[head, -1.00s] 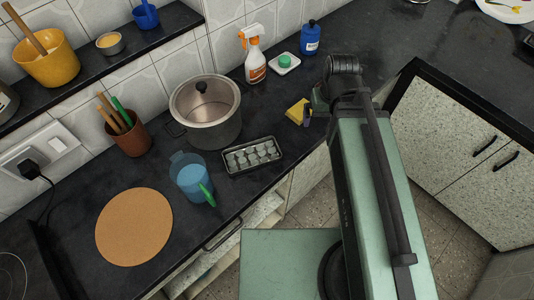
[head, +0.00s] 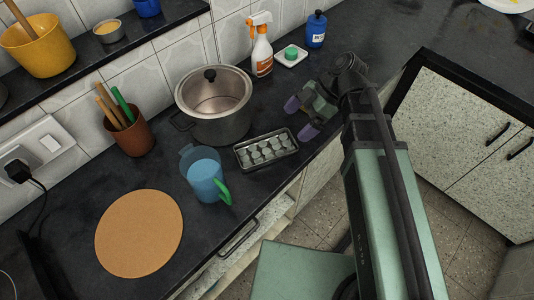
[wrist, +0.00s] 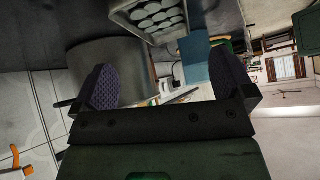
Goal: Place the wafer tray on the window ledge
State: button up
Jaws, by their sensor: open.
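The wafer tray appears to be the small dark metal tray (head: 240,158) holding several round silver pieces, on the dark counter in front of the pot. It also shows at the top of the wrist view (wrist: 122,12). My gripper (head: 301,117) is open and empty, its purple-padded fingertips just right of the tray and apart from it. In the wrist view my gripper (wrist: 166,80) has nothing between its fingers, with the tray beyond them. A raised dark ledge (head: 118,48) runs along the tiled wall at upper left; no window shows there.
A steel pot (head: 222,125) stands behind the tray, and a blue jug (head: 205,178) with a green handle stands left of it. The ledge holds a yellow pot (head: 40,50) and a small bowl (head: 109,34), with some bare room. A spray bottle (head: 262,52) stands behind my gripper.

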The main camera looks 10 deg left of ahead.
jog(key=shift+a+r+n+y, duration=0.15)
jog(key=shift+a+n+y, duration=0.25)
jog(key=shift+n, duration=0.6)
jog(key=b, duration=0.4)
send_near(259, 154)
jog(key=shift+w+f, duration=0.1)
jog(key=shift+f, duration=0.35)
jog(key=shift+a+f, duration=0.1)
jog(key=shift+a, duration=0.2)
jog(key=b+x, duration=0.3)
jog(key=x, duration=0.2)
jog(key=shift+s+b, duration=0.25)
jog(key=shift+b, duration=0.15)
jog(key=c, duration=0.8)
jog(key=shift+r, duration=0.25)
jog(key=shift+c, duration=0.2)
